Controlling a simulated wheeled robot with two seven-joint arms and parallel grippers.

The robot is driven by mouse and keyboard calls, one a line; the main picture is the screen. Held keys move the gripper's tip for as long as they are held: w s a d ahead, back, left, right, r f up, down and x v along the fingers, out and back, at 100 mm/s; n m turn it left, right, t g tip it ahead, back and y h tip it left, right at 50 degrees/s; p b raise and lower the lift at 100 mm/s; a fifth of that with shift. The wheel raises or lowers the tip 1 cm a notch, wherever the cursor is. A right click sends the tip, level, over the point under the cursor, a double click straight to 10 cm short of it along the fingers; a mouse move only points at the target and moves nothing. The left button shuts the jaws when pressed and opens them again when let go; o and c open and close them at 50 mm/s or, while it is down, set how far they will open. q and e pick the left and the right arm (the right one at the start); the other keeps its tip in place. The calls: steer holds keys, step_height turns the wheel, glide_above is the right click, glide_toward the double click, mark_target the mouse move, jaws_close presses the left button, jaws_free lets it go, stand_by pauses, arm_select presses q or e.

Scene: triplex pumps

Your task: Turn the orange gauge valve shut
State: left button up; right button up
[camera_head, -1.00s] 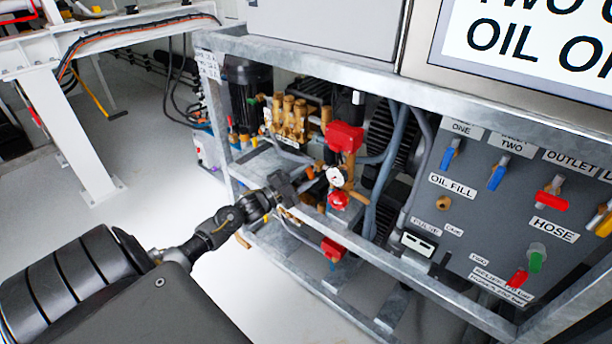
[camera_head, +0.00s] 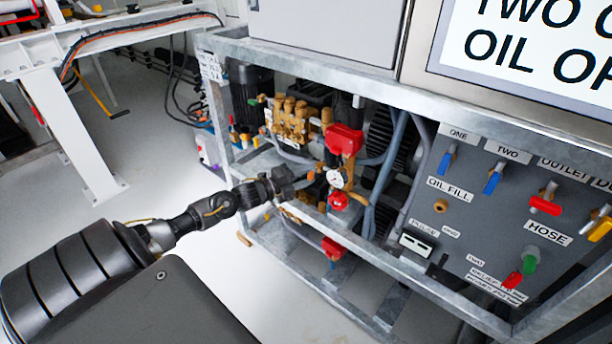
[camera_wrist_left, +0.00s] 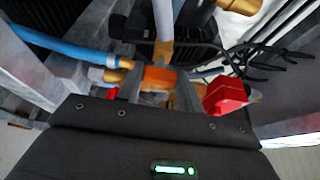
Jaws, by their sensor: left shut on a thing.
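The orange gauge valve (camera_wrist_left: 160,77) shows in the left wrist view as an orange handle between the two grey fingers of my left gripper (camera_wrist_left: 160,95). The fingers are shut on it. In the head view my left gripper (camera_head: 290,183) reaches into the pump frame from the left, beside the white-faced gauge (camera_head: 335,178); it covers most of the orange handle there. A brass fitting (camera_wrist_left: 163,50) stands just beyond the handle in the wrist view. My right gripper is not in view.
A red knob (camera_head: 338,201) sits below the gauge and a red block (camera_head: 344,139) above it. Brass pump parts (camera_head: 290,118) stand behind. A blue hose (camera_wrist_left: 60,45) passes left of my fingers. The valve panel (camera_head: 470,210) is at right.

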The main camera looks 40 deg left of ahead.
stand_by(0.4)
arm_select(q)
steer(key=o, duration=1)
steer(key=shift+p+v, duration=0.4)
steer(key=shift+v, duration=5)
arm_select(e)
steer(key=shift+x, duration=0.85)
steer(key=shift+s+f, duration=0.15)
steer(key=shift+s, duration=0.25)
arm_select(q)
steer(key=shift+a, duration=0.1)
